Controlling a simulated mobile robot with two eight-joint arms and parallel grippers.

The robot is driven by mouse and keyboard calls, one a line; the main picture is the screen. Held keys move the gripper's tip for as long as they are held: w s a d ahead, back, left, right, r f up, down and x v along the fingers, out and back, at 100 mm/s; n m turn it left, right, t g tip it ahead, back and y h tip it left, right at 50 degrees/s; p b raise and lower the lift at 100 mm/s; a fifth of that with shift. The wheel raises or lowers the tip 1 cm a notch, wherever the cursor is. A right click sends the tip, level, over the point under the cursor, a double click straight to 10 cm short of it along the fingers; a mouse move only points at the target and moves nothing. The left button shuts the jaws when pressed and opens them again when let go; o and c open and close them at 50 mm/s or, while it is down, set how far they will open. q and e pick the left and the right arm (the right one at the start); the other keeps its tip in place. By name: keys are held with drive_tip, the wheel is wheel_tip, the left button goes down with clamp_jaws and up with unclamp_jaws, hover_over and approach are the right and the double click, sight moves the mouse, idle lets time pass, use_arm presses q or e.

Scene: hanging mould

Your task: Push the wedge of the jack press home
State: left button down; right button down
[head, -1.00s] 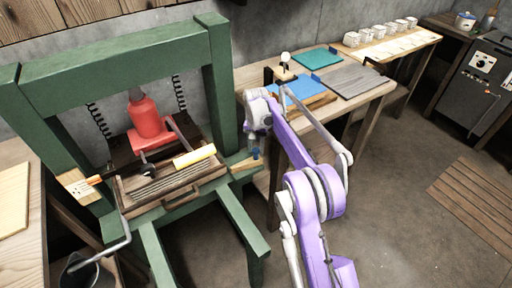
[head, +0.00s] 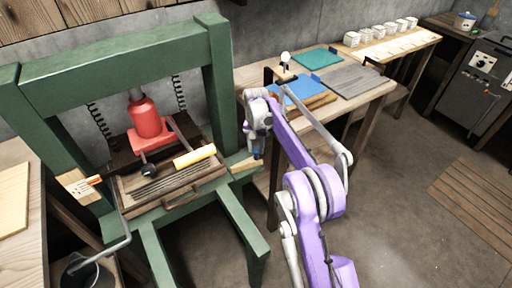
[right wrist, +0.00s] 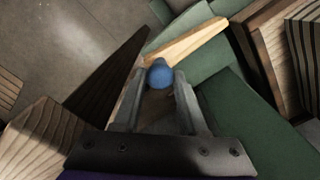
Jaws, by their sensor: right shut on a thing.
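The jack press is a green frame (head: 120,62) at the left of the head view, with a red jack (head: 146,118) standing inside it. My left gripper is out of view.
A wooden tray (head: 165,203) with dark slats and a yellow roller (head: 194,156) sits in the press. A bench (head: 365,98) with blue and teal boards stands right of it, close to my right arm.

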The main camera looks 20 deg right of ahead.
idle(0.4)
hover_over(241, 165)
drive_tip(key=shift+a, duration=0.1)
idle(0.3)
drive_tip(key=shift+c, duration=2.3)
unclamp_jaws()
drive_tip(key=shift+a, duration=0.1)
drive_tip(key=shift+r, duration=0.15)
wheel_tip(241, 165, up, 11)
drive_tip(key=p, duration=0.1)
drive_tip(key=shift+f, duration=0.2)
